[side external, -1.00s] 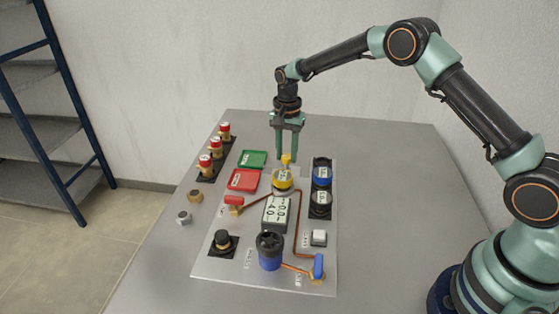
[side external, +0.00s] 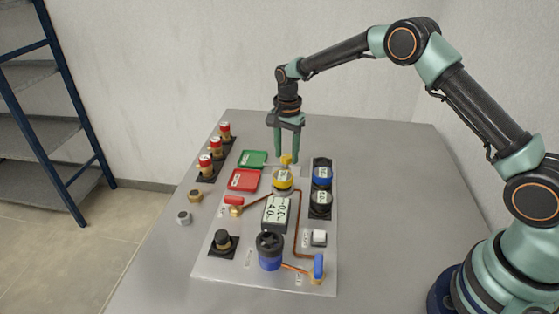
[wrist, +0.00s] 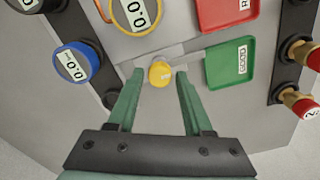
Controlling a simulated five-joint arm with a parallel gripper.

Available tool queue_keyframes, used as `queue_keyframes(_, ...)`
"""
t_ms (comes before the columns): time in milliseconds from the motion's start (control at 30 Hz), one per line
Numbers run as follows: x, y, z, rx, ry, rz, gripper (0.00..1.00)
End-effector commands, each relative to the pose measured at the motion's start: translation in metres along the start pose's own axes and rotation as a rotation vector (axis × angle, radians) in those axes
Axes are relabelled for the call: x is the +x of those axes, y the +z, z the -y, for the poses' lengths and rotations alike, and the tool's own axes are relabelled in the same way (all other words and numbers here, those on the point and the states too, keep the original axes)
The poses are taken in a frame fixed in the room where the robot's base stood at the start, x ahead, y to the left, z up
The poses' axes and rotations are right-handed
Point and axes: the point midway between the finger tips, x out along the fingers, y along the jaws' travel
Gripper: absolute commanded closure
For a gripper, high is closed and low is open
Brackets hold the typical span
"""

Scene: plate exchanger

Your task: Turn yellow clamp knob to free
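The yellow clamp knob (side external: 286,159) stands on the panel behind the yellow-ringed gauge. It also shows in the wrist view (wrist: 160,73), at the end of a grey clamp bar. My gripper (side external: 291,157) points straight down over it. In the wrist view my gripper (wrist: 159,76) is open, with one green finger on each side of the knob. Gaps show between the knob and both fingers. I cannot tell exactly how low the fingertips are against the knob.
The yellow-ringed gauge (side external: 283,181) is close in front of the knob. A green tray (side external: 252,159) and a red tray (side external: 243,180) lie to the left. Blue and black gauges (side external: 321,187) stand on the right. Red-capped fittings (side external: 216,147) stand at the far left.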

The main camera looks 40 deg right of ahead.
Motion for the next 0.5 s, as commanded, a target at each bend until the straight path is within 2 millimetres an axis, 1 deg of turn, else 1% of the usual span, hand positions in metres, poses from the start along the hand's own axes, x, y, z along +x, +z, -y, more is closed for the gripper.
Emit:
queue_keyframes(333, 0.001, 0.001, 0.0, -0.002, 0.001, 0.0, 0.33)
queue_keyframes(433, -0.005, 0.0, 0.0, -0.002, 0.0, 0.0, 0.33)
queue_keyframes(500, -0.013, 0.0, 0.001, -0.002, -0.003, -0.001, 0.33)
